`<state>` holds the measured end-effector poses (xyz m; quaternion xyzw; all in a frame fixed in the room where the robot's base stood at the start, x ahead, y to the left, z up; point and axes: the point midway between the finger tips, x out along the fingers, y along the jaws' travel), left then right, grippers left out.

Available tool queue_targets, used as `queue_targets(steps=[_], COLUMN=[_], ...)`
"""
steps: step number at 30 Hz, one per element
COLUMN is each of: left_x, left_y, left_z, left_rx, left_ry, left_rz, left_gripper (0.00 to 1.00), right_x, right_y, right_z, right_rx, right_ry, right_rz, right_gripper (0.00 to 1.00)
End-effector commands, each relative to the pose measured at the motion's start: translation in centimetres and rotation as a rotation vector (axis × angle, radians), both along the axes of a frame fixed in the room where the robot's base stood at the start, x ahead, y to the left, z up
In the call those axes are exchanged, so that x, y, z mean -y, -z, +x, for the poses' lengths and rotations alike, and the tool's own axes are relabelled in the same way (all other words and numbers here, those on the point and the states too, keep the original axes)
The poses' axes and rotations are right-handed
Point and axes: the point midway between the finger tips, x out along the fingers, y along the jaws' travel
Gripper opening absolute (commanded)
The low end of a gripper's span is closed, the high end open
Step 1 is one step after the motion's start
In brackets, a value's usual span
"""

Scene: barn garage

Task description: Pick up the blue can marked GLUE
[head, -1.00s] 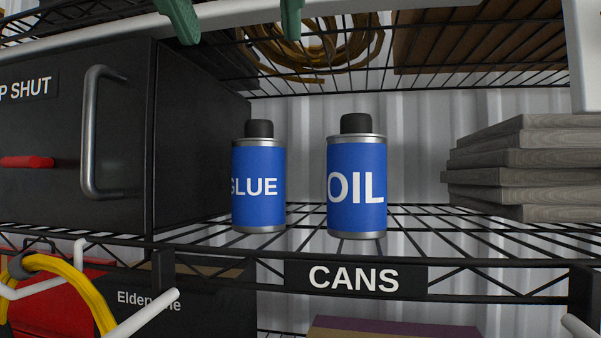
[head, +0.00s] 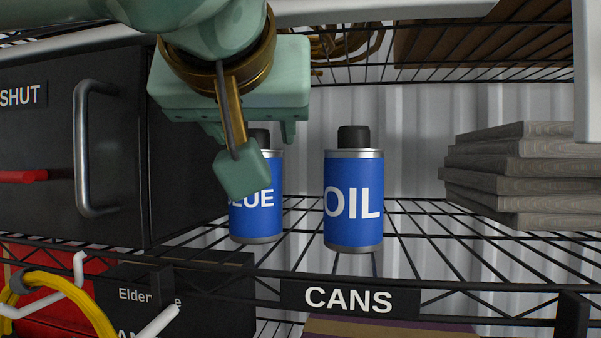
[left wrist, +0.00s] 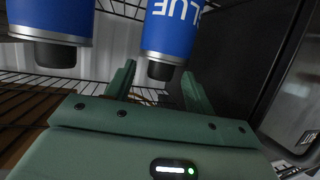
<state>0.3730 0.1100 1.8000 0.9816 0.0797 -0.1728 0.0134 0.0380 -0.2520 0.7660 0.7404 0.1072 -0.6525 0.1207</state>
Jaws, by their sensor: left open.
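The blue GLUE can (head: 256,222) stands upright on the wire shelf, its upper left part hidden behind my left gripper (head: 250,136). In the left wrist view my left gripper (left wrist: 158,70) is open, and the black cap of the GLUE can (left wrist: 172,32) shows upside down between its two fingers, nearer the right one. No grip on the can shows, and I cannot tell how deep the cap sits between the fingers. The blue OIL can (head: 353,200) stands upright to the right, outside the fingers; it also shows in the left wrist view (left wrist: 48,22). My right gripper is not in view.
A black cabinet (head: 110,200) stands close on the left of the GLUE can. Grey boards (head: 520,180) are stacked at the right. A wire shelf (head: 460,75) runs above. The front rail carries a CANS label (head: 348,299).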

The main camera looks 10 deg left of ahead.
Motion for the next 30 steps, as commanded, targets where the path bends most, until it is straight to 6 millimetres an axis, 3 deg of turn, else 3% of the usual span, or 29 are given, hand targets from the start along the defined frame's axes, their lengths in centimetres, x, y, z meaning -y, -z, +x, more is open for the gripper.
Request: queue_targets(steps=[4, 11, 17, 30], left_x=[-0.2, -0.3, -0.3, -0.2], left_y=[0.4, 0.6, 0.6, 0.6], left_z=[1.6, 1.8, 1.7, 1.8], left_rx=[-0.001, 0.001, 0.000, -0.002], left_ry=[0.001, 0.000, 0.001, -0.001], left_rz=[-0.001, -0.002, -0.001, -0.003], left_gripper=[0.54, 0.54, 0.01, 0.00], right_x=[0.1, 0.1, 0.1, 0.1], right_y=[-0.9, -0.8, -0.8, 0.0], right_z=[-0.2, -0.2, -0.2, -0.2], right_rx=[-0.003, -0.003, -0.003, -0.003], right_ry=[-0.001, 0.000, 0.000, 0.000], right_rz=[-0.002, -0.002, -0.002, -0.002], right_gripper=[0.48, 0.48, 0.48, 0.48])
